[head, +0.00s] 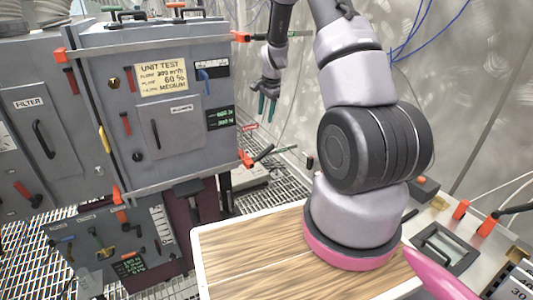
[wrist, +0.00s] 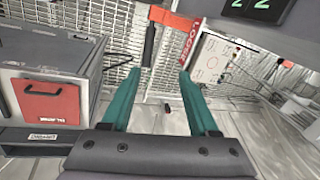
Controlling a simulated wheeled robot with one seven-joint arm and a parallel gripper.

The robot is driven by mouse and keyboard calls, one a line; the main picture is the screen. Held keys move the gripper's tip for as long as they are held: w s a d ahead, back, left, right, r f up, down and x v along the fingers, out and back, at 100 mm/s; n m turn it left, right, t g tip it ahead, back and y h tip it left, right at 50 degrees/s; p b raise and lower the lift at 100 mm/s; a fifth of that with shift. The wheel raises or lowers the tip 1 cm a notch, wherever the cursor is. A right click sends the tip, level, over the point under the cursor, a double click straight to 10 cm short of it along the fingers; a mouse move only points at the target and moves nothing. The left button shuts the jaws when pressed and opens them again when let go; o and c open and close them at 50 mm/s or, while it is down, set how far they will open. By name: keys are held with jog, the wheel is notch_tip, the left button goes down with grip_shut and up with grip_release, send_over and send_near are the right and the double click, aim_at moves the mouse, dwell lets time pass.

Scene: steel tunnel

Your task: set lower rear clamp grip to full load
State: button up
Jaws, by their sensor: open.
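The grey cabinet (head: 150,100) carries orange clamps at its corners. The lower right clamp (head: 246,159) has a black grip (head: 264,152) sticking out to the right, which seems to be the lower rear one. In the wrist view an orange clamp part (wrist: 172,18) and a black grip (wrist: 149,45) show just beyond the fingertips, beside a red lettered plate (wrist: 192,42), partly cut off. My gripper (head: 267,106), with teal fingers, is above the lower right clamp. In the wrist view it is open and empty (wrist: 160,75), the black grip close to its left fingertip, contact unclear.
A green display (wrist: 258,6) hangs at the upper right of the wrist view. A grey box with a red panel (wrist: 47,102) stands at left. The wooden worktop (head: 255,255) lies in front of the cabinet. Grating floor (head: 270,195) shows below the clamp.

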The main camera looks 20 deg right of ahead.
jog(key=m, duration=0.1)
send_near(267, 149)
jog(key=shift+g, duration=0.3)
jog(key=f, duration=0.3)
jog(key=w+f, duration=0.1)
jog(key=f, duration=0.3)
jog(key=w+f, duration=0.1)
jog(key=f, duration=0.3)
jog(key=shift+w+a+f, duration=0.15)
jog(key=shift+w+a, duration=0.1)
jog(key=shift+a, duration=0.15)
jog(key=shift+c, duration=0.3)
grip_shut()
